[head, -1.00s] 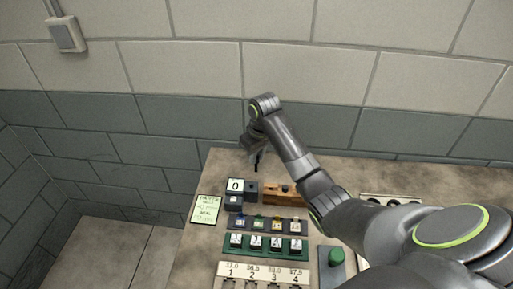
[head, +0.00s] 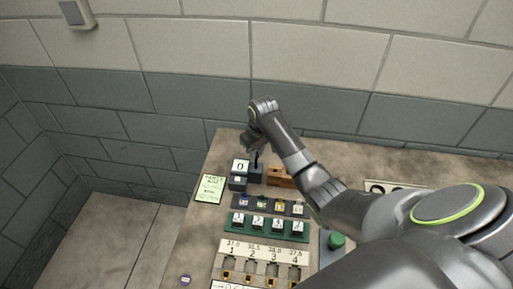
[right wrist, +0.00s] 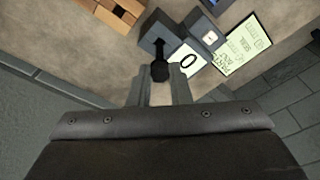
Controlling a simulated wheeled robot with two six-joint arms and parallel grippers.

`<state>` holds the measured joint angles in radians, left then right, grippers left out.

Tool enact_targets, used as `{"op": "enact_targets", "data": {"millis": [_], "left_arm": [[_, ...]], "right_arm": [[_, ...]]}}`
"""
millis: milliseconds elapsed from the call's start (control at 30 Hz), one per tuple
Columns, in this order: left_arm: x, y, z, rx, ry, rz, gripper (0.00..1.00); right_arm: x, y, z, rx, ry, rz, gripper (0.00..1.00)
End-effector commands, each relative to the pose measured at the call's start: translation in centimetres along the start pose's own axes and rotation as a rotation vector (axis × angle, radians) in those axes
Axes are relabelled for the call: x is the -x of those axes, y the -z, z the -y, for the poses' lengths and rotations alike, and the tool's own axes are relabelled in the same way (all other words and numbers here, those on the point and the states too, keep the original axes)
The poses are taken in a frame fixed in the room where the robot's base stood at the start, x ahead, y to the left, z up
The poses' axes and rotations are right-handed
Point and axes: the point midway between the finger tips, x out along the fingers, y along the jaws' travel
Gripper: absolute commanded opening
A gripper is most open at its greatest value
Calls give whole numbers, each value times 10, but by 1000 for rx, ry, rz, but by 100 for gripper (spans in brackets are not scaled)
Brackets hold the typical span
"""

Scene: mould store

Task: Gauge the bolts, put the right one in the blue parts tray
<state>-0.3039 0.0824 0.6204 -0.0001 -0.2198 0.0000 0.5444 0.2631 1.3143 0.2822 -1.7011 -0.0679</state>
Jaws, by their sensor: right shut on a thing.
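My right gripper (right wrist: 160,72) is shut on a black bolt-like piece (right wrist: 159,56), with its thick end at the fingertips and its thin shank pointing away. In the head view the right gripper (head: 256,149) hangs over the dark gauge block (head: 256,175); the piece's lower end is at or just above the block, and I cannot tell if they touch. The gauge's display (head: 240,167) beside it reads 0. It also shows in the right wrist view (right wrist: 187,60). My left gripper is not in view.
A wooden block (head: 280,177) stands right of the gauge. In front are a dark strip (head: 272,208) with coloured pieces, a green rack (head: 268,237) and a numbered stand (head: 262,250). A green note (head: 209,189) lies left. A wall closes the back.

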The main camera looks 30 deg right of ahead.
Motion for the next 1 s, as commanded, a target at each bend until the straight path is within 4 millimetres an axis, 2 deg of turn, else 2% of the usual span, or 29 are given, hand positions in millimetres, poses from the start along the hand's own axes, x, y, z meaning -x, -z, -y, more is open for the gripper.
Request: {"op": "enact_targets", "data": {"millis": [1000], "left_arm": [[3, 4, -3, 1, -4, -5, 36]], "right_arm": [[-2, 0, 0, 0, 0, -1, 0]]}}
